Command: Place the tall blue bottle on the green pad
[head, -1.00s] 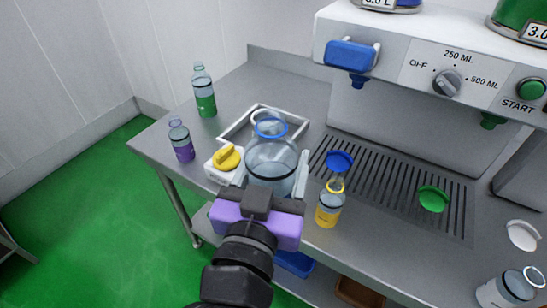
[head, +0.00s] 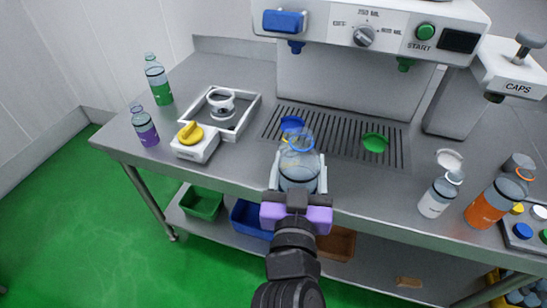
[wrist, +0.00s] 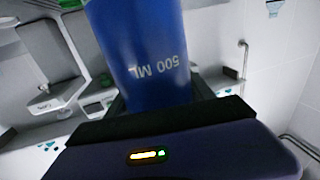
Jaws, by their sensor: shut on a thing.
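The tall blue bottle (head: 300,171) is in my gripper (head: 298,178), clear-looking with a blue neck ring in the head view. In the wrist view the bottle (wrist: 145,60) looks deep blue and is marked 500 ML. The gripper is shut on its sides and holds it at the counter's front edge, below the drip grate in the picture. The green pad (head: 375,142) lies on the right part of the grate, up and right of the bottle, apart from it. The bottle's base is hidden by the gripper.
A blue pad (head: 292,124) lies on the grate (head: 335,143) behind the bottle. A yellow-tinted bottle shows only partly through the held one. White (head: 436,197) and orange (head: 492,204) bottles stand right; purple (head: 145,128) and green (head: 158,82) ones left. The dispenser (head: 345,85) overhangs the grate.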

